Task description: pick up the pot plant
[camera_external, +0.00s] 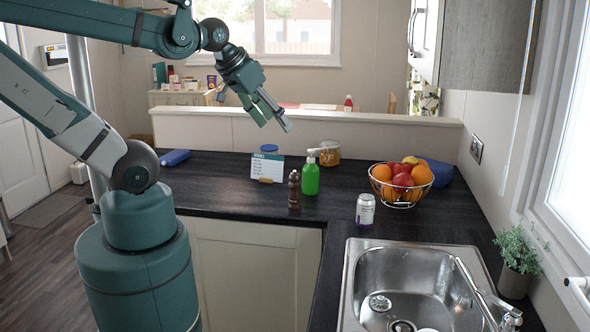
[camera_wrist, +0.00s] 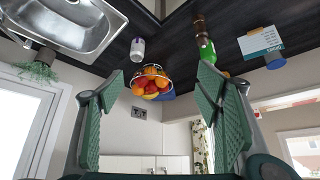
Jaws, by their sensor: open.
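The pot plant (camera_external: 517,258) stands on the dark counter at the far right, between the sink and the window. It has bushy green leaves in a small dark grey pot. In the wrist view the plant (camera_wrist: 36,70) shows at the left edge, upside down, beside the sink. My gripper (camera_external: 276,118) is high above the back of the counter, left of and well away from the plant. In the wrist view my gripper (camera_wrist: 165,95) has its two green-padded fingers wide apart with nothing between them.
The sink (camera_external: 420,285) with its tap (camera_external: 480,285) lies left of the plant. A fruit bowl (camera_external: 400,185), a can (camera_external: 365,209), a green soap bottle (camera_external: 310,176), a pepper mill (camera_external: 294,190) and a card (camera_external: 267,167) stand on the counter. A wall cupboard (camera_external: 480,40) hangs at upper right.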

